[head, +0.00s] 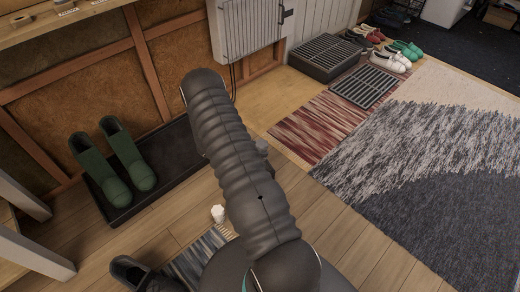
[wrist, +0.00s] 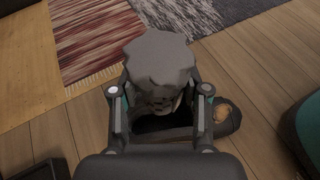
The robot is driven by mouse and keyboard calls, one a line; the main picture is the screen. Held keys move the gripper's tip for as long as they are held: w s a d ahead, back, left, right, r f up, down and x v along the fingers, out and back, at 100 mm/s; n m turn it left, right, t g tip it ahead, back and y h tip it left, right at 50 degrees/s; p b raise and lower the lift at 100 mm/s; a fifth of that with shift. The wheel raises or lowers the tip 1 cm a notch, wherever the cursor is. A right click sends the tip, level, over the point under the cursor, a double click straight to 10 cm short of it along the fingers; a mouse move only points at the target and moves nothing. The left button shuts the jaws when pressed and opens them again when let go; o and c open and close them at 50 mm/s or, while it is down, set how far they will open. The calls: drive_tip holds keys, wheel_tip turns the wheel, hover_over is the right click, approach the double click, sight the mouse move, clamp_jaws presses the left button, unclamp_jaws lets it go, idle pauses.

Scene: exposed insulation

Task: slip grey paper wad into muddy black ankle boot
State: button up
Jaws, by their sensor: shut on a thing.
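The grey paper wad (wrist: 158,62) is a faceted lump between the two fingers of my gripper (wrist: 160,92) in the wrist view. My gripper is shut on it. Behind and below the wad in this view lies a dark boot or shoe (wrist: 228,128) on the plank floor, with a brown patch at its right end. The wad hides much of it, and I cannot tell whether they touch. In the head view my arm hides the gripper and the wad. A black boot (head: 130,272) shows at the lower left edge, partly cut off.
Green boots (head: 122,158) stand in a dark tray (head: 178,162) by the wall. A small whitish lump (head: 218,213) lies near a striped mat (head: 195,262). A red striped rug (head: 310,128) and a grey rug (head: 440,160) cover the right. Bare planks (head: 345,240) lie between.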

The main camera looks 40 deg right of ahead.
sight(267, 163)
drive_tip(key=shift+w+a+f+b, duration=0.1)
drive_tip(key=shift+a+b, duration=0.05)
drive_tip(key=shift+b, duration=0.2)
wheel_tip(267, 163, down, 10)
drive_tip(key=b, duration=0.8)
drive_tip(key=shift+r, duration=0.25)
drive_tip(key=o, duration=0.9)
drive_tip(key=shift+a+r, duration=0.1)
drive_tip(key=v, duration=1.2)
